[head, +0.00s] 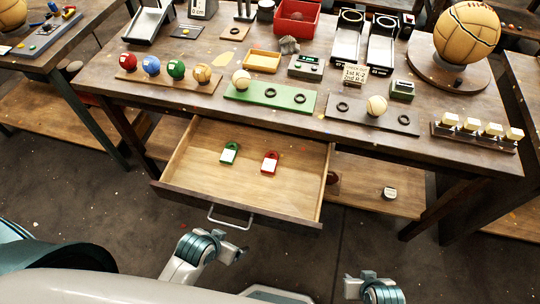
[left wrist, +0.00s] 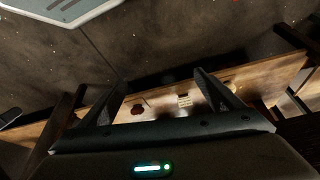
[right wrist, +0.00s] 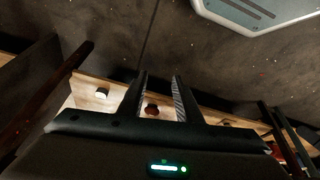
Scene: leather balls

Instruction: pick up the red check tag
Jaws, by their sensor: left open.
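The red check tag (head: 269,162) lies flat in the open drawer (head: 195,199), right of the middle. It has a red loop top and a white label. A similar green tag (head: 229,153) lies to its left in the same drawer. My left gripper (head: 236,253) is in front of the drawer, near its metal handle, apart from the tags. Its fingers are open and empty in the left wrist view (left wrist: 155,88). My right gripper (head: 358,286) is further right and nearer me. Its fingers stand apart and empty in the right wrist view (right wrist: 158,88). Neither wrist view shows the tags.
The workbench (head: 425,147) above the drawer carries leather balls, a green board (head: 270,97), trays and scales. The drawer's front wall and handle (head: 229,217) face me. A lower shelf (head: 360,197) holds a small labelled object (head: 389,193). Floor space in front is clear.

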